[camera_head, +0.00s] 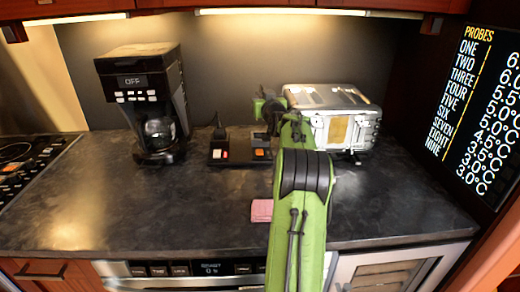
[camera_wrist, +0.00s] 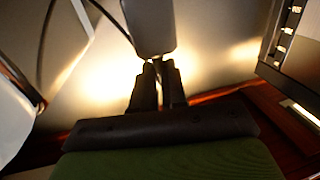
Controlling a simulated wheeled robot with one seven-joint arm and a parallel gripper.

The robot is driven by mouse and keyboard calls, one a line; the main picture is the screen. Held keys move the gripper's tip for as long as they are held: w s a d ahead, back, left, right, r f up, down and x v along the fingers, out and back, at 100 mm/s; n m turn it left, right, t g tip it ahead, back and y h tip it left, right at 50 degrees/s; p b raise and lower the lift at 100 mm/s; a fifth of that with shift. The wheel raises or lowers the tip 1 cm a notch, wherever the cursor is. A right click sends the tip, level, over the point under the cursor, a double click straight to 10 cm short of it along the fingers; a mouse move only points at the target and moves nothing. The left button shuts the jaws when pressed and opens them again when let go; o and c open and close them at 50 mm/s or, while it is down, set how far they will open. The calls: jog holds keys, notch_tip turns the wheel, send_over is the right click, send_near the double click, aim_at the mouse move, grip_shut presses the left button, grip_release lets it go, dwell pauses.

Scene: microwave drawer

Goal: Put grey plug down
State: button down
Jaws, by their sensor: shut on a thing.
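In the wrist view, my gripper (camera_wrist: 157,72) has its two dark fingers close together, shut on the grey plug (camera_wrist: 150,25) at their tips. The plug's far end is cut off by the top edge. In the head view, my gripper (camera_head: 268,108) is at the end of my green arm, above the back of the counter between the power strip and the metal box. The plug cannot be made out there; my arm blocks much of that spot.
A black power strip (camera_head: 217,157) with lit switches lies on the dark counter (camera_head: 100,205), a black plug (camera_head: 219,131) at its left end. A coffee maker (camera_head: 140,85) stands left, a metal box (camera_head: 345,108) right. A pink block (camera_head: 262,210) lies near the front. The front-left counter is clear.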

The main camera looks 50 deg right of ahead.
notch_tip(320, 180, down, 10)
jog(key=b, duration=0.3)
jog(key=shift+r, duration=0.25)
jog(key=shift+b, duration=0.3)
jog(key=shift+f, duration=0.15)
jog(key=c, duration=1.2)
grip_release()
jog(key=shift+o, duration=0.2)
